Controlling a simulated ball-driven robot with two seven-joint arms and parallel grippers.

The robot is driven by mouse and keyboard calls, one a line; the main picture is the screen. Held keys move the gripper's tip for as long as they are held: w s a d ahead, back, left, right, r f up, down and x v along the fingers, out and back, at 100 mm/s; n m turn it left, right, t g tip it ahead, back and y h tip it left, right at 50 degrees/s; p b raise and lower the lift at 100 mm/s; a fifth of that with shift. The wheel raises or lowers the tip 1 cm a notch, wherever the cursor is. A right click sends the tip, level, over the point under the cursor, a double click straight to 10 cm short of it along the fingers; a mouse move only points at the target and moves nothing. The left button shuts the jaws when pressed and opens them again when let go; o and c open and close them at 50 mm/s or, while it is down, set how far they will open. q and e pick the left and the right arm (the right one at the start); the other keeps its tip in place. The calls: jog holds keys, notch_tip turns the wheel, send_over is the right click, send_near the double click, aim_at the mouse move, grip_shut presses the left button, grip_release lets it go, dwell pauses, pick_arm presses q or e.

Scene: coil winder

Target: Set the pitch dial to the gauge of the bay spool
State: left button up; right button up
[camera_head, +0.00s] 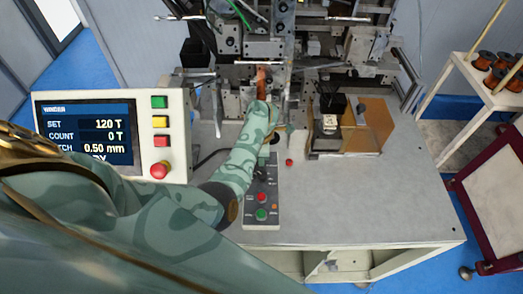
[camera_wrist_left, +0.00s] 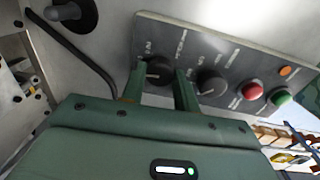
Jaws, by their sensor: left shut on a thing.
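My left gripper (camera_wrist_left: 160,88) has its two fingers closed on either side of a black dial (camera_wrist_left: 158,70) on the grey control panel (camera_wrist_left: 225,52). A second black knob (camera_wrist_left: 210,82) sits beside it; the dial labels are too small to read surely. In the head view the left gripper (camera_head: 273,134) is at the far end of the control box (camera_head: 249,222), and my arm hides the held dial. The display (camera_head: 85,130) reads SET 120 T, COUNT 0 T and 0.50 mm, with its lower part covered. A copper-coloured spool-like part (camera_head: 263,77) shows in the winder. My right gripper is not in view.
Red (camera_head: 262,197) and green (camera_head: 261,214) buttons sit near the arm on the control box. A brown box (camera_head: 365,125) stands to the right on the bench (camera_head: 400,195). Several copper spools (camera_head: 487,61) stand on a rack at right. The bench's right front is clear.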

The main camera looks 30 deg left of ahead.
pick_arm(q)
jog(key=shift+m, duration=0.6)
jog(key=shift+m+p, duration=0.3)
jog(key=o, duration=1)
jog(key=shift+c, duration=0.2)
jog(key=shift+r, duration=0.1)
notch_tip(320, 180, up, 16)
jog(key=p, duration=0.4)
jog(key=shift+s+d, duration=0.15)
jog(key=shift+s, duration=0.3)
